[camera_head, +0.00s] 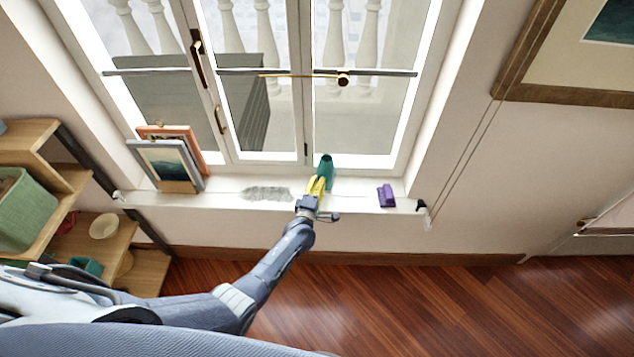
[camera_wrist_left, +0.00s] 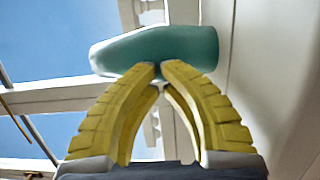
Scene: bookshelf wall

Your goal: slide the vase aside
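The vase is teal green and stands on the white window sill (camera_head: 230,202) in the head view, close to the window frame (camera_head: 352,172). In the head view the vase (camera_head: 326,166) is just beyond my left gripper (camera_head: 319,186), whose yellow fingers point at it. In the left wrist view the vase (camera_wrist_left: 160,49) lies across the picture behind the fingertips (camera_wrist_left: 158,68). The fingers are drawn together with their tips almost meeting, and the vase is not between them. The tips overlap its near side; I cannot tell whether they touch it. My right gripper is not in view.
A grey dusty patch (camera_head: 268,193) lies on the sill left of the vase. Framed pictures (camera_head: 170,163) lean at the left end. A small purple object (camera_head: 386,195) stands to the right. Bare sill shows between it and the vase. A wooden shelf (camera_head: 100,240) is at far left.

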